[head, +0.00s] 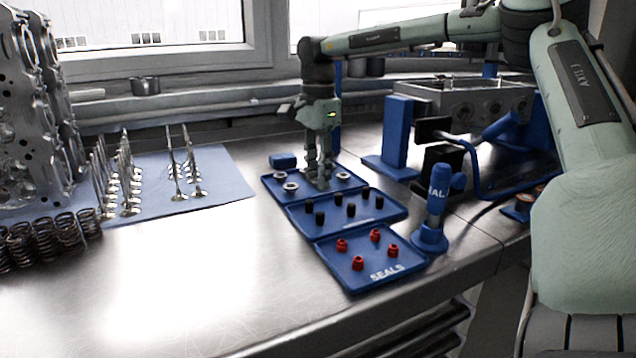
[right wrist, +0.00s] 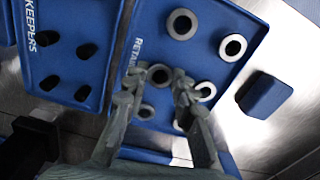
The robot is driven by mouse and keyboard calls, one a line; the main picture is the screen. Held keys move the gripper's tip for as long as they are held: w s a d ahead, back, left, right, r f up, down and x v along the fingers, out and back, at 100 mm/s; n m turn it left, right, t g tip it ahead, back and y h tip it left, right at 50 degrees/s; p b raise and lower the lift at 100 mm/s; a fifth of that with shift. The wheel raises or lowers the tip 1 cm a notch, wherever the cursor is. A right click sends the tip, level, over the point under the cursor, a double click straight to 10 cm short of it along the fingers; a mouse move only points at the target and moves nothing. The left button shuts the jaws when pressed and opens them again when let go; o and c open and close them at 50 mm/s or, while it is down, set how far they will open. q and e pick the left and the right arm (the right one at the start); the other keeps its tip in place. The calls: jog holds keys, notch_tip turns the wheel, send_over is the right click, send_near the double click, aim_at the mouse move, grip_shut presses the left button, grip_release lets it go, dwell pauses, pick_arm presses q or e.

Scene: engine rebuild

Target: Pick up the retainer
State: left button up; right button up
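Several silver ring-shaped retainers lie in the far blue tray (head: 272,190), whose label shows in part in the right wrist view. In the head view, retainers show on the left (head: 291,187) and the right (head: 343,175) of that tray. My right gripper (head: 321,182) points down over the tray's middle. In the right wrist view its fingers (right wrist: 158,92) are spread, with one retainer (right wrist: 160,74) showing in the gap between the tips. Another retainer (right wrist: 204,91) is just beside the right finger. I cannot tell the tips' exact height. My left gripper is not in view.
The keepers tray (head: 300,222) and the seals tray (head: 345,283) lie in front. A small blue block (head: 283,160) sits behind the retainer tray. A blue stand (head: 397,135) and a blue-handled tool (head: 437,195) are at right. Valves and springs (head: 62,232) stand left; the front-left bench is clear.

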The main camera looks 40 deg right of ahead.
jog(key=shift+c, duration=0.9)
